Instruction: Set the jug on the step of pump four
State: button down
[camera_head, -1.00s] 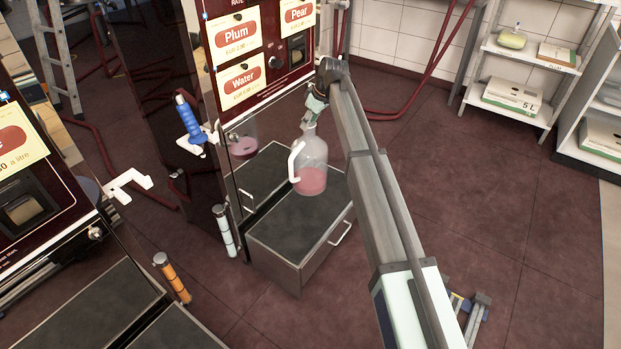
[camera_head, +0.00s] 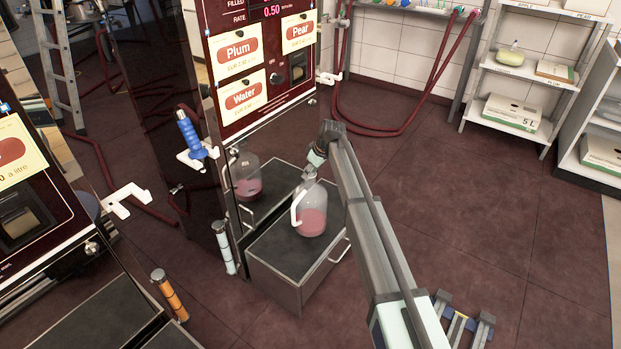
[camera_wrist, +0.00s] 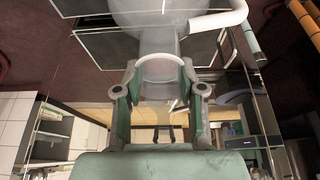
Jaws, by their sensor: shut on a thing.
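The jug (camera_head: 312,212) is clear with a white handle and holds pink liquid. It is upright over the dark top of the metal step (camera_head: 272,262) in front of the pump with the Plum, Pear and Water labels (camera_head: 240,95). Its base appears at or very near the step top; I cannot tell whether it touches. My gripper (camera_head: 313,165) is shut on the jug's neck from above. In the wrist view, the fingers (camera_wrist: 160,92) close around the neck, and the jug's body (camera_wrist: 150,12) shows at the top. The pump's number is not readable.
The glossy pump side reflects the jug. A blue nozzle (camera_head: 188,132) hangs at the pump's left side. Another pump (camera_head: 30,190) stands at the left. Shelves (camera_head: 525,75) stand at the back right. The floor right of the step is clear.

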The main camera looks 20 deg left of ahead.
jog(key=shift+f, duration=1.4)
jog(key=c, duration=0.7)
grip_release()
jog(key=v, duration=1.2)
jog(key=s+d+f+m+g+h, duration=0.1)
jog(key=s+d+f+m, duration=0.1)
jog(key=s+d+f, duration=0.7)
jog(key=s+d+f+m+g+h, duration=0.1)
jog(key=s+d+f+m, duration=0.2)
jog(key=s+d+f, duration=0.6)
jog(key=s+d+f+m+g+h, duration=0.15)
jog(key=s+d+f, duration=0.25)
jog(key=d+f, duration=0.9)
jog(key=s+d+f+m+g, duration=0.15)
jog(key=s+d+f, duration=0.35)
jog(key=s, duration=0.5)
jog(key=s+d+f+m+g, duration=0.1)
jog(key=s+d+f+m, duration=0.3)
jog(key=s, duration=0.5)
jog(key=s+d+m+g, duration=0.1)
jog(key=s+d, duration=0.3)
jog(key=s, duration=0.7)
jog(key=s+d+f+m+g, duration=0.1)
jog(key=s+d, duration=0.3)
jog(key=s, duration=0.8)
jog(key=shift+f+m+g+h+p, duration=0.25)
jog(key=shift+m+g+h+p, duration=0.25)
jog(key=shift+m, duration=0.1)
